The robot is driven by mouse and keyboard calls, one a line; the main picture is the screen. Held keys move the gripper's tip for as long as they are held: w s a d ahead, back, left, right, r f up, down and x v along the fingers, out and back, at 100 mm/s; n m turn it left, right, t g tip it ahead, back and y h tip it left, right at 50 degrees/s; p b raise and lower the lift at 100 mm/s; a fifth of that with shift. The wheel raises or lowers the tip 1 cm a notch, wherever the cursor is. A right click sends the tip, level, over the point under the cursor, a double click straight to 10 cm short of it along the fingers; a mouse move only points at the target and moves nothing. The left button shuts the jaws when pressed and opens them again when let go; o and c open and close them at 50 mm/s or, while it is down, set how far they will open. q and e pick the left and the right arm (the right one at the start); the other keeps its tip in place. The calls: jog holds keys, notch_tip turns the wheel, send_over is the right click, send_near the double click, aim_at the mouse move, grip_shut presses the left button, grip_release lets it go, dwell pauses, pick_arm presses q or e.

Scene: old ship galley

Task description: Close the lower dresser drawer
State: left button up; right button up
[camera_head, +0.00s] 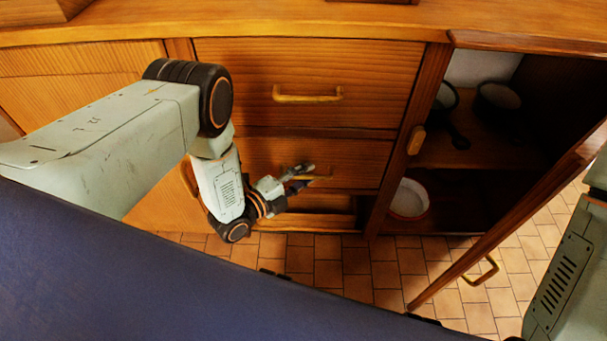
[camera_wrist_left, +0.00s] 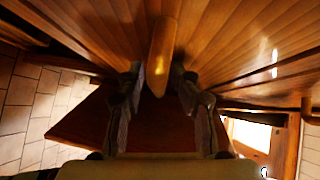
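The lower drawer (camera_head: 350,158) is a wooden front below the upper drawer (camera_head: 225,75). How far it stands out is hard to tell from above. My left gripper (camera_head: 303,178) is at its brass handle (camera_head: 321,177), partly covering it. In the left wrist view the handle (camera_wrist_left: 162,50) lies between the fingertips of my left gripper (camera_wrist_left: 157,78). The fingers are apart on either side of it, and no firm grip shows. My right gripper is out of view.
An open cupboard with pans and a white bowl (camera_head: 410,199) stands at the right. Its open door (camera_head: 470,262) juts out over the tiled floor (camera_head: 390,270). A worktop (camera_head: 300,20) runs above the drawers. A dark recess shows under the lower drawer.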

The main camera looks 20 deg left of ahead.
pick_arm(q)
jog(key=v, duration=1.2)
dwell(0.3)
